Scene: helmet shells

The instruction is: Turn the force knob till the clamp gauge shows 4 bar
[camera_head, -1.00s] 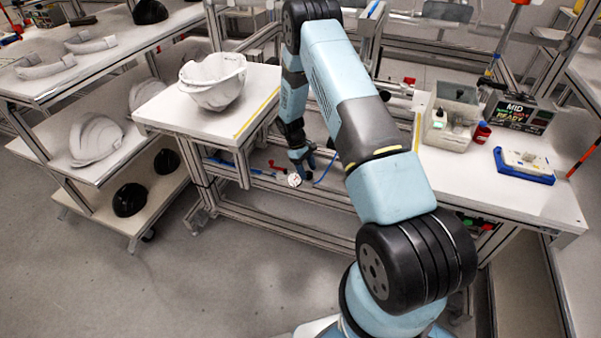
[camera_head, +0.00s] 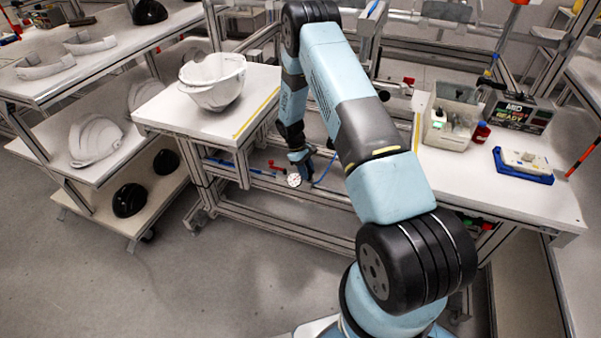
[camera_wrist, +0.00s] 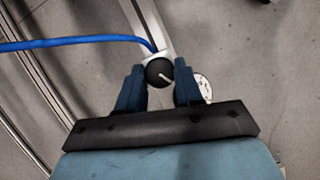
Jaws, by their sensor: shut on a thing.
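The force knob (camera_wrist: 159,72) is black and round with a pale pointer line, which points to the lower right in the wrist view. My gripper (camera_wrist: 160,80) has its two blue fingers on either side of the knob, shut on it. In the head view my gripper (camera_head: 307,165) is low at the bench frame, and the knob is hidden there. The clamp gauge (camera_head: 294,180) is a white round dial just left of my gripper. It also shows in the wrist view (camera_wrist: 204,88), partly covered by the right finger. Its reading is too small to tell.
A blue hose (camera_wrist: 75,42) runs to the knob's block. A red-handled valve (camera_head: 277,166) sits on the frame left of the gauge. A white helmet shell (camera_head: 213,82) stands on the bench above. Another bench with a clear bin (camera_head: 452,118) is at right.

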